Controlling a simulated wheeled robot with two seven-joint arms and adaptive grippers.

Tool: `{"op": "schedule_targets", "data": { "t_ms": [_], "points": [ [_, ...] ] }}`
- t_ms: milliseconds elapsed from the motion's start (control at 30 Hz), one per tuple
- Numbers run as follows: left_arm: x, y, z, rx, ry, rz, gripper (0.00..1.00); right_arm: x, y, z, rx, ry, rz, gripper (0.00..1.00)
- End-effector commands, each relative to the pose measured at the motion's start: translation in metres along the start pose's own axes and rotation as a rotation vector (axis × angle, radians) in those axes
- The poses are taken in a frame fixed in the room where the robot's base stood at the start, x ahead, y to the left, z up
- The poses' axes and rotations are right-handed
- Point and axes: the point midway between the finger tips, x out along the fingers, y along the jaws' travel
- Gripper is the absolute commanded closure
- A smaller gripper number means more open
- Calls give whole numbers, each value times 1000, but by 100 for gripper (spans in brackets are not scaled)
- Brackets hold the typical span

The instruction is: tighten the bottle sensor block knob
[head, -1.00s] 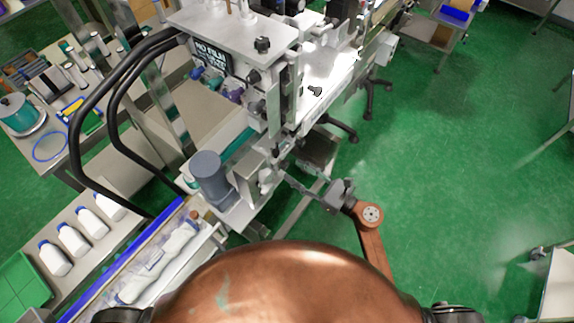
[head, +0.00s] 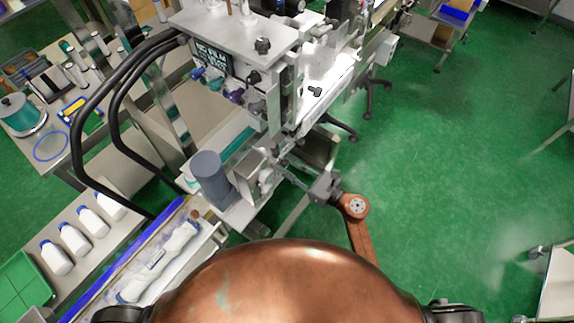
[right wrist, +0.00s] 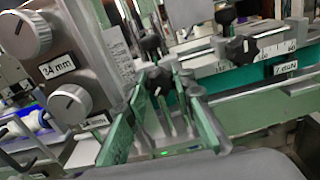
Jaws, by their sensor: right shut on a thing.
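My right gripper (head: 275,168) reaches in from the right to the near right side of the machine, beside the grey motor cylinder (head: 210,178). In the right wrist view its two fingers (right wrist: 160,85) converge on a small black knob (right wrist: 157,80), and they are shut on it. The fingers partly hide the knob. No label marks it as the sensor block knob. Another black lobed knob (right wrist: 242,50) sits to its right in front of a scale. The gripped knob is too small to make out in the head view. My left gripper is not in view.
Two round grey dials (right wrist: 68,105) on a panel stand close left of the fingers. A steel scale (right wrist: 275,47) is at the right. Green floor (head: 450,200) to the right is open.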

Motion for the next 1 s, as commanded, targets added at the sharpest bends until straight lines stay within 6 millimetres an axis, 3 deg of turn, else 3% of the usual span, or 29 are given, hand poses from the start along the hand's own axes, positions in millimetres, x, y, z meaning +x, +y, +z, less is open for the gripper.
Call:
{"op": "schedule_targets", "data": {
  "t_ms": [233, 667, 1000],
  "points": [
    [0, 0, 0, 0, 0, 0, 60, 0, 0, 0, 0, 0, 0, 100],
    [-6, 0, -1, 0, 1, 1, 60, 0, 0, 1, 83, 1, 2, 100],
    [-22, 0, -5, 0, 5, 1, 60, 0, 0, 2, 355, 2, 1, 100]
  ]
}}
